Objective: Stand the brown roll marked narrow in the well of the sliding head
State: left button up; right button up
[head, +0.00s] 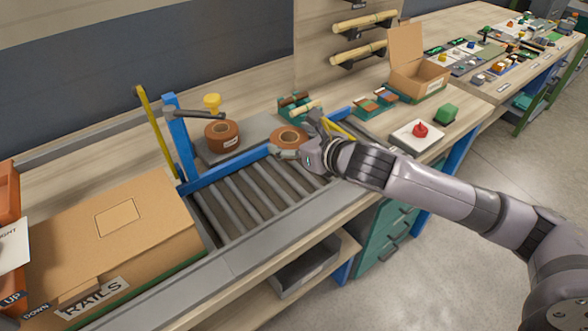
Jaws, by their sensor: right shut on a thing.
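My right gripper (304,149) is shut on a brown roll (286,136). It holds the roll by its right side, near the far blue rail of the roller bed. The roll's open core faces up, and no marking on it can be read. Beside that roll, a blue post (179,137) carries a grey arm (197,114). I cannot tell which part is the sliding head, and no well shows clearly. My left gripper is out of view.
The roller bed (238,197) lies below the held roll and is clear. A RAILS carton (150,215) fills the left front. A yellow post (151,130) stands behind. A red button (420,130), green block (447,113) and open carton (418,77) are at right.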

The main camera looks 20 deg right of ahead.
send_over(293, 178)
notch_tip(293, 178, down, 5)
jog(key=shift+w+r, duration=0.1)
notch_tip(293, 178, down, 3)
jog(key=shift+f+b, duration=0.1)
jog(key=shift+b, duration=0.2)
jog(key=shift+f, duration=0.2)
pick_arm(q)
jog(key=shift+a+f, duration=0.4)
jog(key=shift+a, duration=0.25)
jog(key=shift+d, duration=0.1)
pick_arm(e)
jog(key=shift+f, duration=0.1)
jog(key=o, duration=1.2)
jog(key=shift+c, duration=0.2)
